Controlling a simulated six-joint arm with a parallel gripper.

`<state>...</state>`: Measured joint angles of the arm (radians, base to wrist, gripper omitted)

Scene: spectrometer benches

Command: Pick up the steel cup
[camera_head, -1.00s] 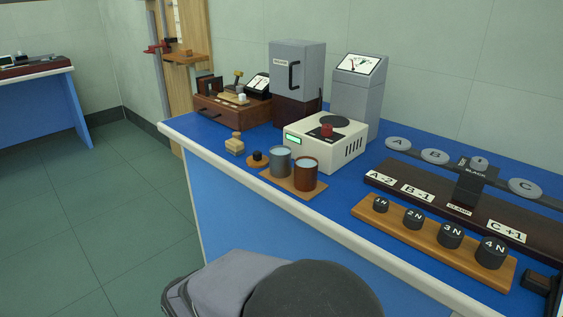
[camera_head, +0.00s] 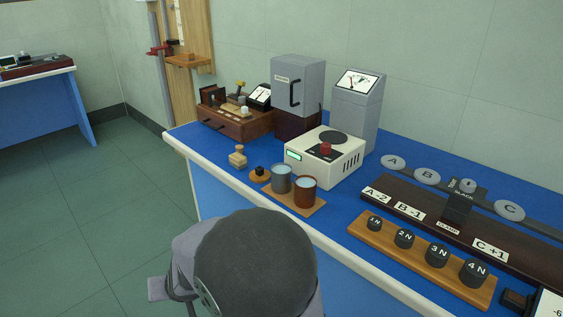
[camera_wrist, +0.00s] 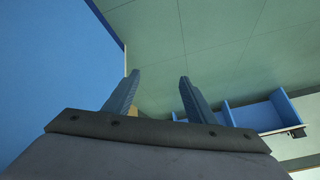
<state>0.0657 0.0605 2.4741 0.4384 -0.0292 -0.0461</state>
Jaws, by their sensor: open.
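Two cups stand side by side on a small wooden board (camera_head: 309,209) near the front edge of the blue bench. The grey steel cup (camera_head: 281,182) is on the left, and a brown, copper-coloured cup (camera_head: 305,193) is on the right. Both look filled with something pale blue. My gripper (camera_wrist: 157,92) shows in the wrist view with its two fingers apart and nothing between them. Beyond it are the blue side of a bench and the green floor. No cup shows in the wrist view. In the head view my arm is in front of the bench, below the cups; the gripper's fingers are not visible there.
A white hot plate (camera_head: 325,160) with a red knob stands behind the cups. A small wooden stamp-like piece (camera_head: 238,157) and a dark-knobbed disc (camera_head: 259,174) are to their left. A wooden rack (camera_head: 420,262) of black weights lies to the right.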

